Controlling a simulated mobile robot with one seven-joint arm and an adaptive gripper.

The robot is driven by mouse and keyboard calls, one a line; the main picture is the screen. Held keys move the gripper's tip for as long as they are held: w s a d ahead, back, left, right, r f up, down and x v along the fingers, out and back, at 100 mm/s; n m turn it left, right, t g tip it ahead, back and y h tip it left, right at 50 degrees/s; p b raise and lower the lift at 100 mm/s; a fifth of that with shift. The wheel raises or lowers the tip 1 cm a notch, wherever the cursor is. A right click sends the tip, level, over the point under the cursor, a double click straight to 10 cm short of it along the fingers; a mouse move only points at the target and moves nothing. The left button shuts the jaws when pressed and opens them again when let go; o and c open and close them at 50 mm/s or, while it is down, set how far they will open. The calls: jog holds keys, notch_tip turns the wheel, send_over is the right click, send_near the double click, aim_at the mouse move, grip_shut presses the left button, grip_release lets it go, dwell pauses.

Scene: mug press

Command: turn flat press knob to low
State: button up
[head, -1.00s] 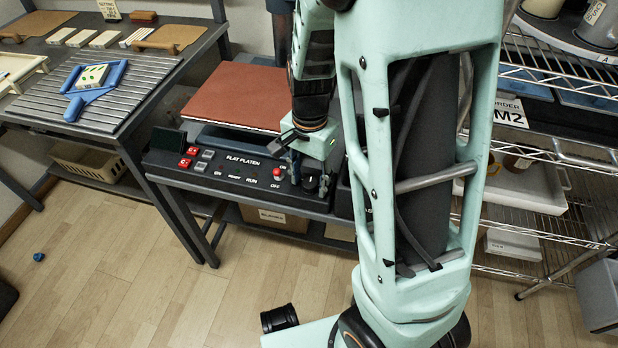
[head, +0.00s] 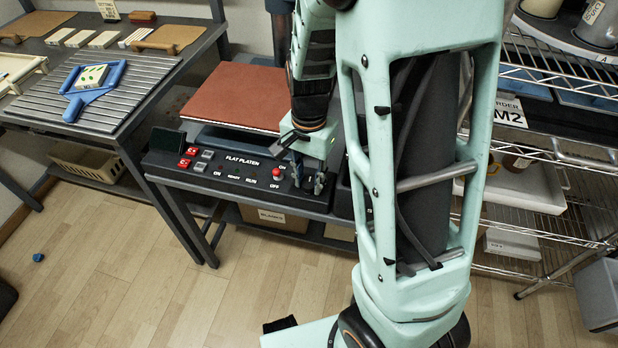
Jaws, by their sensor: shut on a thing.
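The flat press has a red-brown platen (head: 236,97) and a dark control panel (head: 222,172) labelled "FLAT PLATEN" along its front edge. My gripper (head: 309,185) points down at the right end of this panel, shut on the black knob. My fingers and the end of my arm hide most of the knob, and its pointer and markings cannot be read.
A ribbed grey table (head: 140,90) with a blue tool (head: 94,92) stands left of the press. A wire shelf rack (head: 548,130) with a white tray (head: 535,190) stands at the right. My arm covers the middle right.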

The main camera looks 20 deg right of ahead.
aim_at(309, 183)
jog(key=n, duration=0.4)
jog(key=shift+n, duration=2.5)
jog(key=o, duration=1.2)
jog(key=shift+c, duration=0.2)
jog(key=shift+r, duration=0.1)
notch_tip(309, 183, up, 12)
